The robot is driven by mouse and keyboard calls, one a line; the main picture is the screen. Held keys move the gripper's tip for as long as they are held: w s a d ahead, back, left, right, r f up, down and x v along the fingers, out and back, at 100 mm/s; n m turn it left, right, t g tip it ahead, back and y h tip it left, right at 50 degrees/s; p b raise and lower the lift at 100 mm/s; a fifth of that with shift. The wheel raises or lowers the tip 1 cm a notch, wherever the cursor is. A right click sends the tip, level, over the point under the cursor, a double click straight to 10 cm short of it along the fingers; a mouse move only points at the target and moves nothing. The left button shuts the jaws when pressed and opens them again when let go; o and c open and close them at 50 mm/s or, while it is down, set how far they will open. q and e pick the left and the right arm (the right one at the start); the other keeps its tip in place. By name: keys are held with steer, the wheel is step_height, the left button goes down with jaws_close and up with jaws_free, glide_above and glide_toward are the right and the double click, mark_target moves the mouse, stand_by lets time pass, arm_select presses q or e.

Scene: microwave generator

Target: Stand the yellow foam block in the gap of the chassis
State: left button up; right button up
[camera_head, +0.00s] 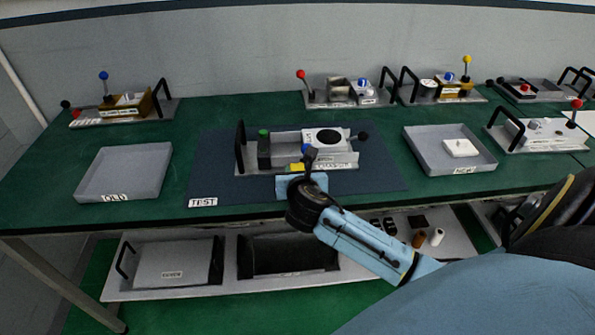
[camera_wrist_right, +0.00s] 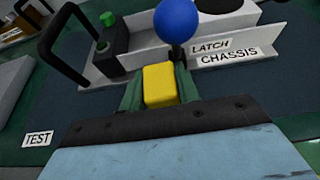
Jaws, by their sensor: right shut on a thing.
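The yellow foam block (camera_wrist_right: 160,85) is between the fingers of my right gripper (camera_wrist_right: 160,92), which is shut on it. In the head view, a bit of the yellow block (camera_head: 296,167) shows at the front edge of the chassis (camera_head: 344,163), beside my right gripper (camera_head: 300,172). The chassis is a grey tray on the dark mat, with a black handle, a green-topped post and a white unit. In the wrist view, the chassis (camera_wrist_right: 228,55) lies just beyond the block, and a blue ball knob (camera_wrist_right: 176,20) stands close to the fingertips. The gap is partly hidden. My left gripper is not in view.
A grey OLD tray (camera_head: 125,172) stands empty at left. A grey NEW tray (camera_head: 425,150) at right holds a white block (camera_head: 460,148). Other units with ball levers line the back. The dark mat (camera_head: 215,165) left of the chassis is clear.

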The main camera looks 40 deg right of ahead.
steer(key=shift+f, duration=0.1)
steer(key=o, duration=0.9)
steer(key=shift+o, duration=0.2)
steer(key=shift+s+a+r, duration=0.15)
steer(key=shift+s+r, duration=0.1)
steer(key=p+v, duration=0.1)
steer(key=v, duration=1)
steer(key=shift+s+p, duration=0.2)
steer(key=shift+p, duration=0.15)
